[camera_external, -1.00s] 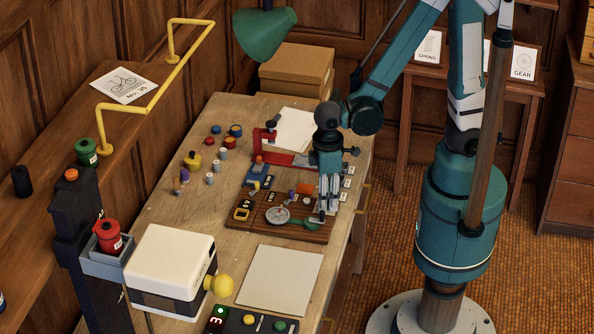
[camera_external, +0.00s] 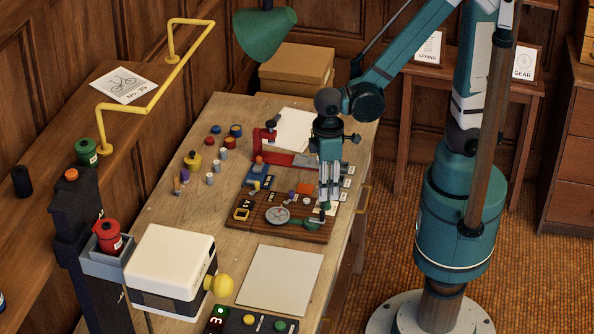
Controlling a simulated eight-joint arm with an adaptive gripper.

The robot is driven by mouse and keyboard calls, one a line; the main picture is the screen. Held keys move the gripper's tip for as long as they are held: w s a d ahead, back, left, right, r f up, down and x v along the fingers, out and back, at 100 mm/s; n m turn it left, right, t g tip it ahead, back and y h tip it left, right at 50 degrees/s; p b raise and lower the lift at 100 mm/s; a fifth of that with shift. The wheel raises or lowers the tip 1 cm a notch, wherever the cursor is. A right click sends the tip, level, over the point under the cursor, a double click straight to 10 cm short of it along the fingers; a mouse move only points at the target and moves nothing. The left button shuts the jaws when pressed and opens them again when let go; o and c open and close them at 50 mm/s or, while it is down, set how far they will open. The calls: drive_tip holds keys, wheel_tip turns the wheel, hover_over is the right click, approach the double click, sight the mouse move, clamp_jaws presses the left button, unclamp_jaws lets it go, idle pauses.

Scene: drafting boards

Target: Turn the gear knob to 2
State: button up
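I cannot tell for certain which thing is the gear knob, and no setting of it is readable. A yellow round knob (camera_external: 222,286) sticks out from the right side of a white-topped box (camera_external: 170,262) at the front left. A dark panel (camera_external: 232,326) at the bottom edge bears a lit "3" (camera_external: 217,318) and yellow and green round buttons. My gripper (camera_external: 326,204) points down over the right end of a brown tool board (camera_external: 262,226), close to a green-handled tool (camera_external: 312,223). Its fingertips are too small to show whether they are open or touch anything.
A round dial (camera_external: 277,215) and an orange piece (camera_external: 304,188) lie near my gripper. A red clamp-like tool (camera_external: 264,138) stands behind. Several small bottles and knobs stand left. A blank sheet (camera_external: 280,279) lies in front. A yellow rail (camera_external: 158,88) rises at the left.

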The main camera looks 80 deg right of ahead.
wheel_tip(320, 180, up, 7)
drive_tip(key=shift+r, duration=0.2)
idle(0.5)
idle(0.6)
drive_tip(key=d+r+m+t, duration=0.2)
drive_tip(key=d+r, duration=0.3)
drive_tip(key=d, duration=0.4)
drive_tip(key=w+d+r+m+t, duration=0.1)
drive_tip(key=d+r+m+t, duration=0.1)
drive_tip(key=d+r+t, duration=0.3)
drive_tip(key=shift+d+r, duration=0.7)
drive_tip(key=shift+d, duration=1.55)
drive_tip(key=shift+c, duration=0.3)
idle(1.3)
